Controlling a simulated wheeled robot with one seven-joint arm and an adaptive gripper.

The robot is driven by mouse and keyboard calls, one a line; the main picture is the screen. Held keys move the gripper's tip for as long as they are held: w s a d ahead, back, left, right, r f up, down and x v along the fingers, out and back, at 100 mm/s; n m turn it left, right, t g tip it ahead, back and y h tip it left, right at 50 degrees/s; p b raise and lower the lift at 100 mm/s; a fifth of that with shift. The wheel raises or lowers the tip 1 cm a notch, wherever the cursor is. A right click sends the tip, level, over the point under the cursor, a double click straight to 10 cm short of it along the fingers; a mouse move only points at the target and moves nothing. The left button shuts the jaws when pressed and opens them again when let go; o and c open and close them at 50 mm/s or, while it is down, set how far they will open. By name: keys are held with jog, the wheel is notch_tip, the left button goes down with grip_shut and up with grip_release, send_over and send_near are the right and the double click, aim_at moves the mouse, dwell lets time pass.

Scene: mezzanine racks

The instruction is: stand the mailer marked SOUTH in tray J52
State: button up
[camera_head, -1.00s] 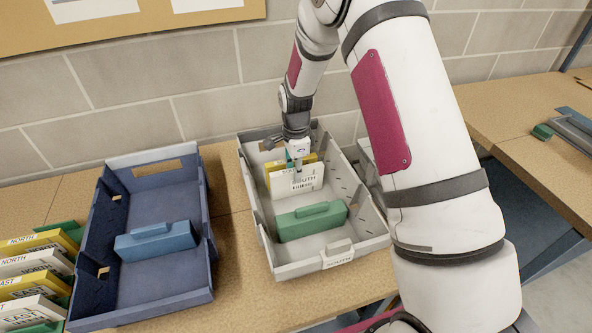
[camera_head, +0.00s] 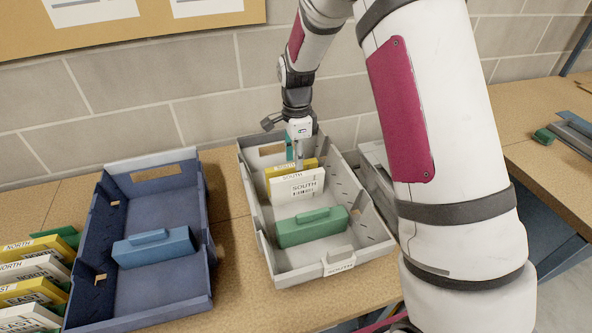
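A white mailer marked SOUTH (camera_head: 297,187) stands, leaning a little, in the grey tray (camera_head: 262,243). A yellow mailer (camera_head: 276,170) stands just behind it. A green block with a handle (camera_head: 311,228) sits in front of it in the same tray. The tray's front label (camera_head: 340,267) is too small to read surely; I cannot make out J52. My gripper (camera_head: 297,160) points down over the mailers' top edges at the back of the tray. Its fingers look parted and hold nothing I can see, though their tips are partly hidden.
A blue tray (camera_head: 150,288) with a blue block (camera_head: 154,247) stands to the left. Several mailers marked NORTH and EAST (camera_head: 34,268) stand at far left. A brick wall (camera_head: 120,90) is close behind. Another grey tray (camera_head: 374,160) is partly hidden by my arm.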

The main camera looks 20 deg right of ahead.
jog(key=s+r+n+t, duration=0.1)
jog(key=s+r+n, duration=0.4)
jog(key=r, duration=0.5)
jog(key=s+r+n+t, duration=0.1)
jog(key=s+r+n, duration=0.2)
jog(key=s+r, duration=0.55)
jog(key=s+r+n+t, duration=0.3)
jog(key=s+n, duration=0.7)
jog(key=s, duration=0.7)
notch_tip(320, 180, up, 2)
jog(key=shift+r, duration=0.2)
